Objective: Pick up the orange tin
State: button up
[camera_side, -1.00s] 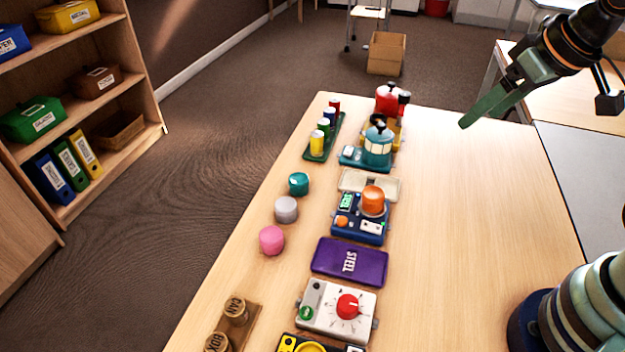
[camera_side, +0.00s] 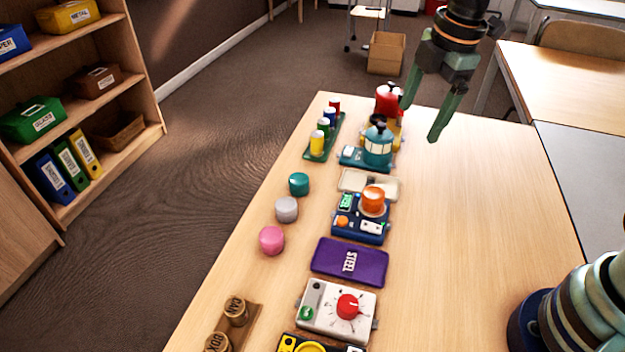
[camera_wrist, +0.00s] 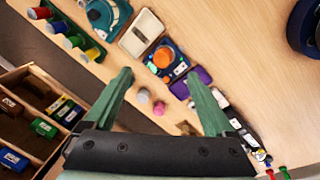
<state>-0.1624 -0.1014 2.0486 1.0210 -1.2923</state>
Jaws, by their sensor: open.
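The orange tin (camera_side: 373,200) stands upright on a small dark blue device (camera_side: 370,237) with a green display, near the middle of the table. In the wrist view the orange tin (camera_wrist: 163,57) shows beyond and between my fingertips. My gripper (camera_side: 418,123) is open and empty, above the far part of the table, behind and to the right of the tin in the side view. Its green fingers (camera_wrist: 158,73) also show in the wrist view, spread apart. Nothing touches the tin except the device under it.
A teal kettle-like object (camera_side: 378,148) and a red-topped item (camera_side: 388,98) stand behind the tin. An empty cream tray (camera_side: 352,183) lies just behind it. Teal (camera_side: 299,184), grey (camera_side: 287,209) and pink (camera_side: 272,240) tins stand left. A purple STEEL pad (camera_side: 350,262) lies in front.

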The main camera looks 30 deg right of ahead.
jog(key=w+a+f+n+g, duration=0.2)
jog(key=w+a+f+n, duration=0.3)
jog(key=n, duration=0.7)
send_over(374, 192)
jog(key=shift+g+h, duration=0.3)
jog(key=f, duration=0.5)
jog(key=a+f, duration=0.1)
jog(key=f, duration=0.2)
jog(key=shift+w+f, duration=0.3)
jog(key=shift+f, duration=0.05)
jog(key=shift+s+d+f, duration=0.1)
jog(key=shift+d+f, duration=0.05)
jog(key=shift+f, duration=0.75)
jog(key=shift+s+d+f, duration=0.1)
jog(key=shift+d+f, duration=0.05)
jog(key=shift+f, duration=0.75)
jog(key=shift+s+d+f, duration=0.1)
jog(key=shift+d+f, duration=0.05)
jog(key=shift+f, duration=0.75)
grip_shut()
